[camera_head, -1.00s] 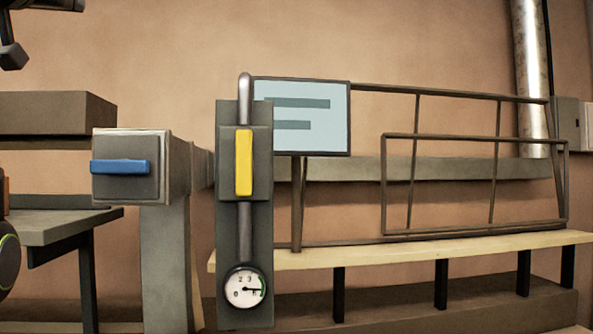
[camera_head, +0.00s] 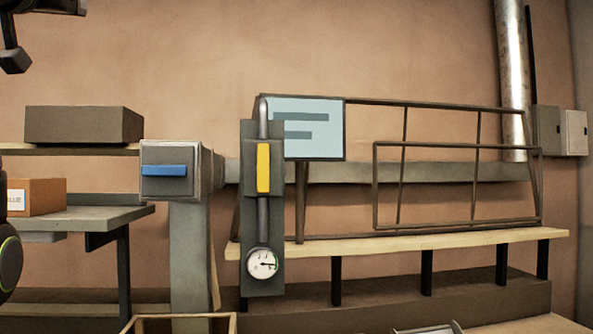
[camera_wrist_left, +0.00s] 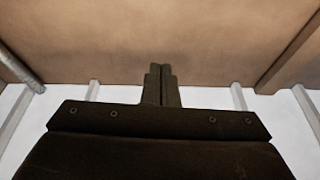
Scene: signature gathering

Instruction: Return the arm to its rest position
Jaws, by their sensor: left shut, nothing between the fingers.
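My left gripper (camera_wrist_left: 161,84) shows in the left wrist view with its two dark fingers pressed together and nothing between them. Beyond it are only a plain brown wall and pale light strips. In the head view, dark parts of my own arm show at the upper left and the left edge, but no fingertips are visible there. My right gripper is in neither view.
A post with a blue handle (camera_head: 164,170) stands at left of centre. Beside it is a grey panel with a yellow handle (camera_head: 263,168) and a round gauge (camera_head: 262,263). A bench (camera_head: 400,244) with a metal frame is at right. A cardboard box (camera_head: 45,196) sits on a shelf at left.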

